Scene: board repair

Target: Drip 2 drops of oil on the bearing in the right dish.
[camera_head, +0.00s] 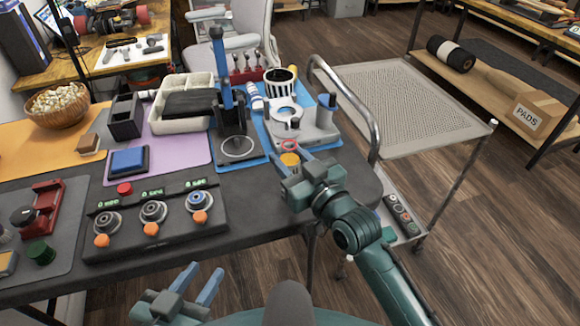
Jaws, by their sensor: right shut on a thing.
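A black panel (140,243) on the table carries three round dishes in a row. The right dish (198,202) holds a round metal ring with a blue centre, seemingly the bearing. The middle dish (154,211) and left dish (108,223) hold similar metal rings. My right gripper (290,162) is over the table's right part, right of the panel, shut on a small yellow-orange thing (289,159). It could be the oiler; the fingers hide much of it. My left gripper (199,287) is open and empty in front of the table edge.
Orange knobs (200,217) sit before the dishes, and a red button (124,188) behind them. A tall blue-and-black press (230,110) stands behind the panel's right end, near a grey fixture (312,128). A cart (385,100) stands to the right.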

